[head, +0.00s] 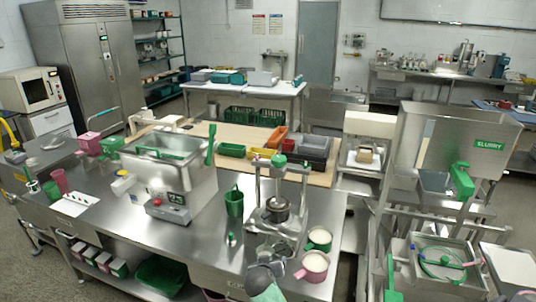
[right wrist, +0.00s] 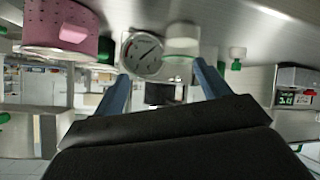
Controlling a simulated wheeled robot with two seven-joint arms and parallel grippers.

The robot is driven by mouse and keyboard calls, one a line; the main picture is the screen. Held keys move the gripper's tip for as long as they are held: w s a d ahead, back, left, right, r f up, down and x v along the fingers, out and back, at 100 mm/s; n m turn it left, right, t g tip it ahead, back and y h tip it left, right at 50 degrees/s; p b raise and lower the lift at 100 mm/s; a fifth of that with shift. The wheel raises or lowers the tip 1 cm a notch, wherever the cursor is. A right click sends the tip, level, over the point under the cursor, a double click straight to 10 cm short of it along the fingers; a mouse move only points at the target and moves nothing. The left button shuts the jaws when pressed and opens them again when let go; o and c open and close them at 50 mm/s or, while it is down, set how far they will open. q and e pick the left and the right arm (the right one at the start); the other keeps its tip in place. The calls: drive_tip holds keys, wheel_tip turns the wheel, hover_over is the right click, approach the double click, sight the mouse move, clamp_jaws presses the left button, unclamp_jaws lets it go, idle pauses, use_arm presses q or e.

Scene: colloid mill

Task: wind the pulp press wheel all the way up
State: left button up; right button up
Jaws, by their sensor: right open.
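A small steel press (head: 277,208) stands on the front steel counter, with upright posts and a dark pot-like part low between them. A green part (head: 279,160) sits on top of it and may be its wheel; its height setting is too small to tell. A dark grey and green form at the bottom edge of the head view appears to be my right gripper (head: 262,274), in front of the press and apart from it. In the right wrist view, which is upside down, my right gripper (right wrist: 160,88) has its blue fingers spread with nothing held between them. My left gripper is not in view.
A pink pot (head: 313,268) and a green-and-white pot (head: 319,239) stand close right of my right gripper. A round dial (right wrist: 142,52) shows in the wrist view. A green jug (head: 234,202) and a steel machine (head: 168,172) stand left of the press.

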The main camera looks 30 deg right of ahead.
drive_tip(key=w+d+r+m+h, duration=0.4)
drive_tip(key=w+d+r, duration=0.2)
drive_tip(key=w+r, duration=0.55)
drive_tip(key=m+h, duration=0.4)
approach(281, 156)
drive_tip(key=x, duration=0.2)
drive_tip(key=shift+w+d+f, duration=0.1)
drive_tip(key=shift+d+f, duration=0.1)
drive_tip(key=shift+f, duration=0.1)
drive_tip(key=shift+n, duration=0.3)
drive_tip(key=p+x, duration=0.1)
drive_tip(key=x, duration=0.1)
drive_tip(key=p+x, duration=0.3)
drive_tip(key=x, duration=0.1)
drive_tip(key=shift+w+d+r, duration=0.1)
drive_tip(key=shift+w+r, duration=0.05)
drive_tip(key=shift+r, duration=0.15)
drive_tip(key=shift+p+x, duration=0.5)
drive_tip(key=shift+x, duration=0.25)
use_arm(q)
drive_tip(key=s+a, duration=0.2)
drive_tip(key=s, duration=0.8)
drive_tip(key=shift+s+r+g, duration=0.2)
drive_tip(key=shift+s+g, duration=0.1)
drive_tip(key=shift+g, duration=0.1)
use_arm(e)
drive_tip(key=shift+f, duration=0.2)
drive_tip(key=c, duration=1)
drive_tip(key=shift+o, duration=0.2)
drive_tip(key=shift+t, duration=0.3)
